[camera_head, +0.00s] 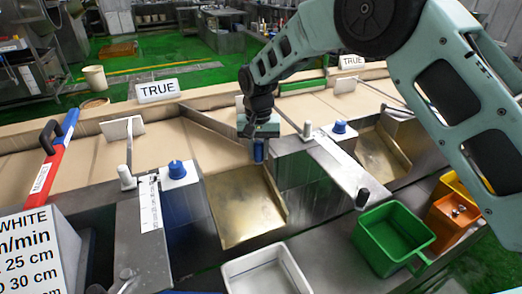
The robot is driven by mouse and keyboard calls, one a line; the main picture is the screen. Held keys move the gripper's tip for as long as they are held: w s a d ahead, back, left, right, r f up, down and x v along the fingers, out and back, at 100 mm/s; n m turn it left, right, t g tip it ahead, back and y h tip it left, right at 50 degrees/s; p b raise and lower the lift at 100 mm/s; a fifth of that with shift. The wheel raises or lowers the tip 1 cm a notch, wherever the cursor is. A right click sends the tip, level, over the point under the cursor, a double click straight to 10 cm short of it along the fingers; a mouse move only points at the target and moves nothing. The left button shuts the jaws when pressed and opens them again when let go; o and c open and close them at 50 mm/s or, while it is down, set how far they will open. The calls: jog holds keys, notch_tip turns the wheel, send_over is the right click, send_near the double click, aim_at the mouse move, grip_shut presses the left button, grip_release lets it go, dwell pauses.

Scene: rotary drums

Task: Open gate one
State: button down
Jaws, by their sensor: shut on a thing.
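My gripper (259,138) reaches down over the conveyor, at the inner edge of the first brass chute (240,210). It is shut on a blue handle (258,151), which shows just below the jaws. A grey metal gate bar (212,126) runs slantwise across the tan belt and ends beside this handle; I take it for gate one, though no label shows. My gripper hides where bar and handle meet. A second gate bar (397,113) stands farther right by another brass chute (382,158).
Blue knobs (177,169) and (339,127) and white posts (126,177) stand on the metal housings. A green bin (393,235), a white tray (268,270) and an orange bin (452,217) sit in front. A red-and-blue bar (50,160) lies left.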

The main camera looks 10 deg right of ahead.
jog(key=shift+a+r, duration=0.15)
jog(key=shift+a, duration=0.1)
jog(key=c, duration=1.2)
grip_release()
notch_tip(320, 180, up, 17)
jog(key=b, duration=0.3)
jog(key=shift+r, duration=0.15)
